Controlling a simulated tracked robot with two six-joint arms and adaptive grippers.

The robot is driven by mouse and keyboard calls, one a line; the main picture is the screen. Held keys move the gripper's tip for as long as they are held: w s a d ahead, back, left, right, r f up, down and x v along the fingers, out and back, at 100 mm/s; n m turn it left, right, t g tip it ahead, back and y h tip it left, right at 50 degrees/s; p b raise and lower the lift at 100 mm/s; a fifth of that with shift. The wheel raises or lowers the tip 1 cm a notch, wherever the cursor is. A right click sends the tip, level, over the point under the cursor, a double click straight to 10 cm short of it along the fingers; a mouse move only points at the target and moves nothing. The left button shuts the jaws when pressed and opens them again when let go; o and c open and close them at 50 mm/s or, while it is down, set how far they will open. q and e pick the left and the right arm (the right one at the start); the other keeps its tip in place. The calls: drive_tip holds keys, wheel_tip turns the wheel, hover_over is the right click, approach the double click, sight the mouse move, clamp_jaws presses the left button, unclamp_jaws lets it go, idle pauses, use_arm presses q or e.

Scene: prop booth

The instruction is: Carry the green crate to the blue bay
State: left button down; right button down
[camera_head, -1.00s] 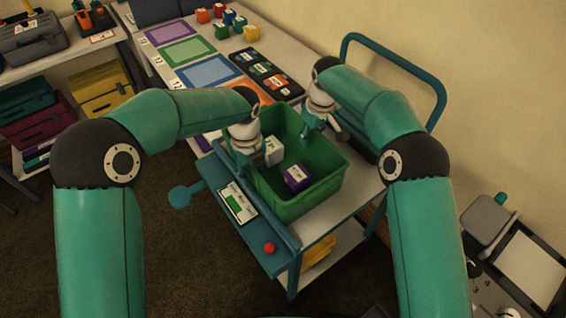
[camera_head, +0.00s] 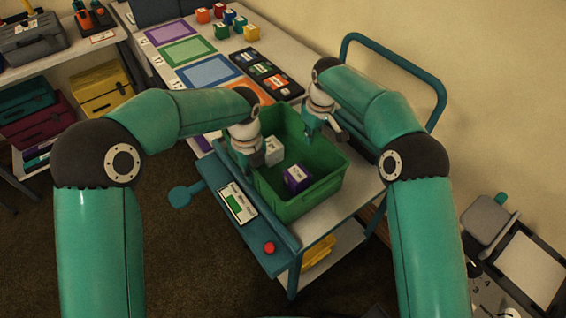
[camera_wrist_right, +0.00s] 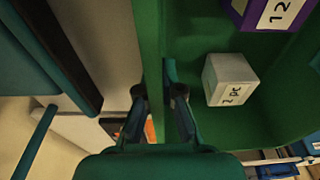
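The green crate (camera_head: 313,198) stands on the top of a trolley. It holds a white cube (camera_head: 274,151) and a purple cube (camera_head: 297,178), both also in the right wrist view. My left gripper (camera_head: 251,160) is at the crate's left wall; its fingertips are too small to tell open from shut. My right gripper (camera_head: 323,128) is at the opposite wall. In the right wrist view its fingers (camera_wrist_right: 158,100) lie on both sides of the crate wall, close against it. The blue bay (camera_head: 208,71) is a blue rectangle on the table beyond, empty.
Green (camera_head: 188,51) and purple (camera_head: 170,32) rectangles lie beside the blue one. A black tray (camera_head: 266,72) with labelled blocks sits to its right, and several coloured cubes (camera_head: 229,18) stand behind. The trolley's teal handle (camera_head: 399,64) rises at the right.

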use_arm(q)
drive_tip(key=shift+r, duration=0.15)
use_arm(e)
drive_tip(key=shift+r, duration=0.15)
